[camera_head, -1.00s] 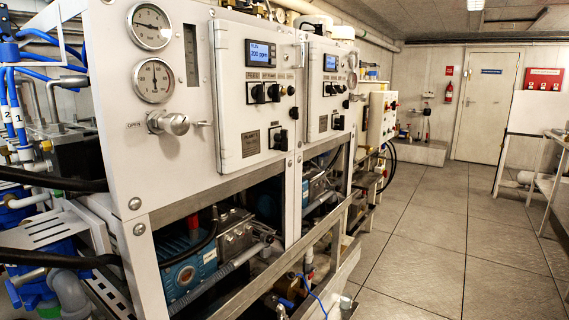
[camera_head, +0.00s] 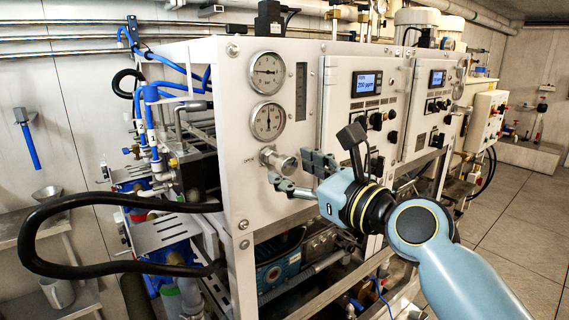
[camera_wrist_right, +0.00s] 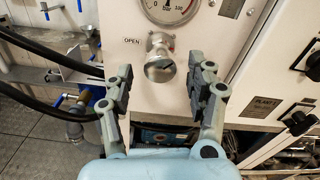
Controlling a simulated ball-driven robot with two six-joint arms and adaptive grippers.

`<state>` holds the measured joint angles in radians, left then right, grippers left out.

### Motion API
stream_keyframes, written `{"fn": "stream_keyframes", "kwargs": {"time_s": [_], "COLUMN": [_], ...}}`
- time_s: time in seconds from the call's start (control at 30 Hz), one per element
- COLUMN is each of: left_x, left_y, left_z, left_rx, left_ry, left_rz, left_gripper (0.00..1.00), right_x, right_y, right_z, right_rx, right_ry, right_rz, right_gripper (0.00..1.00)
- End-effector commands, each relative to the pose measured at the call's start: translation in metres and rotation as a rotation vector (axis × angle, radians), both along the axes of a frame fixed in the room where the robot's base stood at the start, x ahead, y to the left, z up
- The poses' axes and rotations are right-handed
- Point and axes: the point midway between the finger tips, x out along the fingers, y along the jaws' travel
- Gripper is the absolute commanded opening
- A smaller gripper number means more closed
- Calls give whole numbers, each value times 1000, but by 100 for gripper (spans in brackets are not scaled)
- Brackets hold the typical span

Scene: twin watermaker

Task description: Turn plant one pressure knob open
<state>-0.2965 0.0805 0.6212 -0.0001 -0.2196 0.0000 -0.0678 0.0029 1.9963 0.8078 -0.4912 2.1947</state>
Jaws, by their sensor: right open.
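The plant one pressure knob (camera_head: 276,159) is a round silver knob on the white front panel, below two gauges. In the right wrist view the knob (camera_wrist_right: 159,60) is centred, with an "OPEN" label (camera_wrist_right: 132,41) to its left. My right gripper (camera_head: 294,172) is open in front of the panel, close to the knob. In the right wrist view the fingers (camera_wrist_right: 160,88) are spread on either side of the knob's line, with nothing between them; I cannot tell whether they touch it. My left gripper is not in view.
The lower pressure gauge (camera_head: 267,121) is just above the knob. The control box (camera_head: 345,105) with display and switches sticks out to the right. A black hose (camera_head: 105,198) loops at the left. Clear floor (camera_head: 518,220) lies at the right.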

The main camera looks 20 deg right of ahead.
Motion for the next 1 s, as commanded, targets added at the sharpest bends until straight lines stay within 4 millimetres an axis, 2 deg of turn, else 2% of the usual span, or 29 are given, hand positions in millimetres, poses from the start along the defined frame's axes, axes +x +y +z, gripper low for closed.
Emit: {"fn": "stream_keyframes", "kwargs": {"time_s": [0.1, 0.2, 0.57, 1.0], "left_x": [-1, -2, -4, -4], "left_y": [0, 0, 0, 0], "left_z": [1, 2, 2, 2], "left_rx": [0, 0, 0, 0], "left_ry": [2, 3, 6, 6], "left_rz": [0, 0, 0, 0], "left_gripper": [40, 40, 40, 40], "right_x": [18, 27, 32, 31], "right_y": [7, 10, 12, 11], "right_z": [1, 0, 0, 0], "right_rx": [1, -1, -2, -3], "right_ry": [-1, 0, 0, 0], "right_rz": [0, 0, 0, 0], "right_gripper": [56, 56, 56, 0]}}
